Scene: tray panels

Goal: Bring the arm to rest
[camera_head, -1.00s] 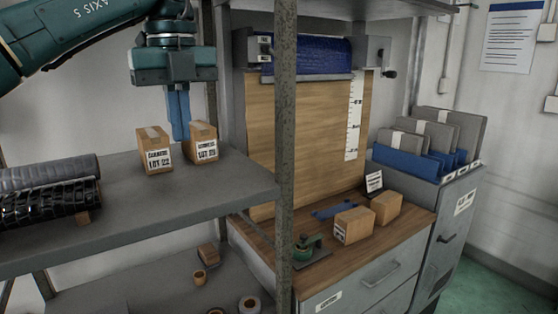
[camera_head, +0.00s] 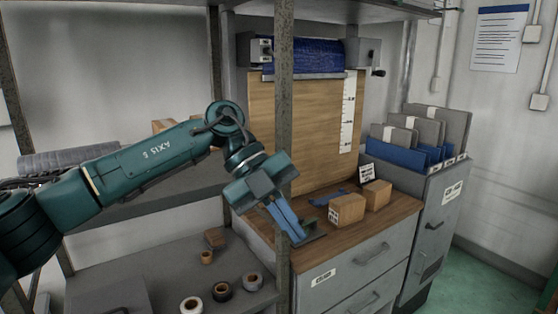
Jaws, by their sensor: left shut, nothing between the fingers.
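My left arm reaches in from the left across the shelf rack. Its left gripper (camera_head: 296,238) points down and to the right, with its blue fingers together and empty. The fingers appear in front of the wooden bench top (camera_head: 384,219) near its left end and cover part of a small green-handled tool there. I cannot tell whether they touch it. My right gripper is not in view.
Cardboard boxes (camera_head: 162,126) on the rack's upper shelf are mostly hidden behind my arm. A rack post (camera_head: 284,110) stands close by the gripper. Two cartons (camera_head: 347,209) sit on the bench. Tape rolls (camera_head: 222,291) lie on the lower shelf.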

